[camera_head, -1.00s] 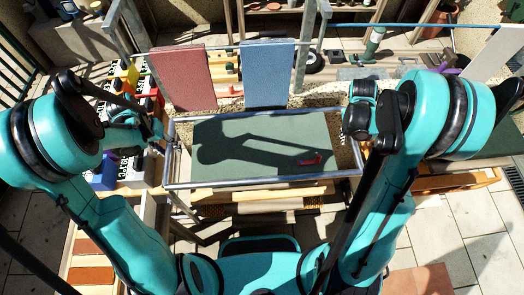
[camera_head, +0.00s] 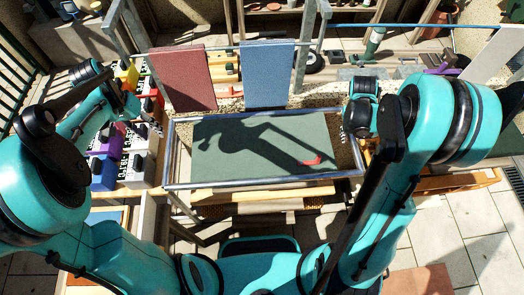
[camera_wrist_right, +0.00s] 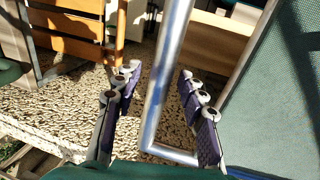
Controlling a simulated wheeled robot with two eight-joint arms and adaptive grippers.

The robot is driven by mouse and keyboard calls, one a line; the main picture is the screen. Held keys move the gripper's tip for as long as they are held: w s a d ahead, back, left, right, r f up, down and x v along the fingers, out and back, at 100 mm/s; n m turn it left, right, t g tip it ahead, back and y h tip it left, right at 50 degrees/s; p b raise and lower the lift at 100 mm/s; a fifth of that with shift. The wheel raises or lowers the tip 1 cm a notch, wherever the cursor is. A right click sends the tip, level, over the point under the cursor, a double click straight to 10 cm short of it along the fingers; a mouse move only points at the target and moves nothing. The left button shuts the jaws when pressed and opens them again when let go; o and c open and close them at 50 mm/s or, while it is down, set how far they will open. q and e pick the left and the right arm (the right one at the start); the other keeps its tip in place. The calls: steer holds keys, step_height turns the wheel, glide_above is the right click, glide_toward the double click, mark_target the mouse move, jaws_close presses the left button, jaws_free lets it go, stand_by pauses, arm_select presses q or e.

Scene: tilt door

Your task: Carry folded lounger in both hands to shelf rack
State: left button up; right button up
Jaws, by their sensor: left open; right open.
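The folded lounger (camera_head: 230,155) lies flat in the middle of the head view, green fabric in a grey metal tube frame, with a small red piece on its right part. My left gripper (camera_head: 154,128) is open beside the frame's left end, apart from the tube as far as I can see. My right gripper (camera_head: 345,136) is at the frame's right end. In the right wrist view, this open gripper (camera_wrist_right: 158,78) has its fingers on either side of the metal tube (camera_wrist_right: 166,95), with gaps visible. I cannot tell for sure which structure is the shelf rack.
A red panel (camera_head: 183,80) and a blue panel (camera_head: 267,75) hang behind the lounger. Several coloured blocks with white fronts (camera_head: 138,168) stand at the left. A wooden piece (camera_head: 455,182) is at the right. Tiled floor at lower right (camera_head: 450,235) is partly clear.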

step_height(320, 180, up, 10)
steer(key=a, duration=0.2)
steer(key=shift+r, duration=0.25)
arm_select(q)
steer(key=shift+a, duration=0.1)
arm_select(e)
steer(key=shift+a, duration=0.15)
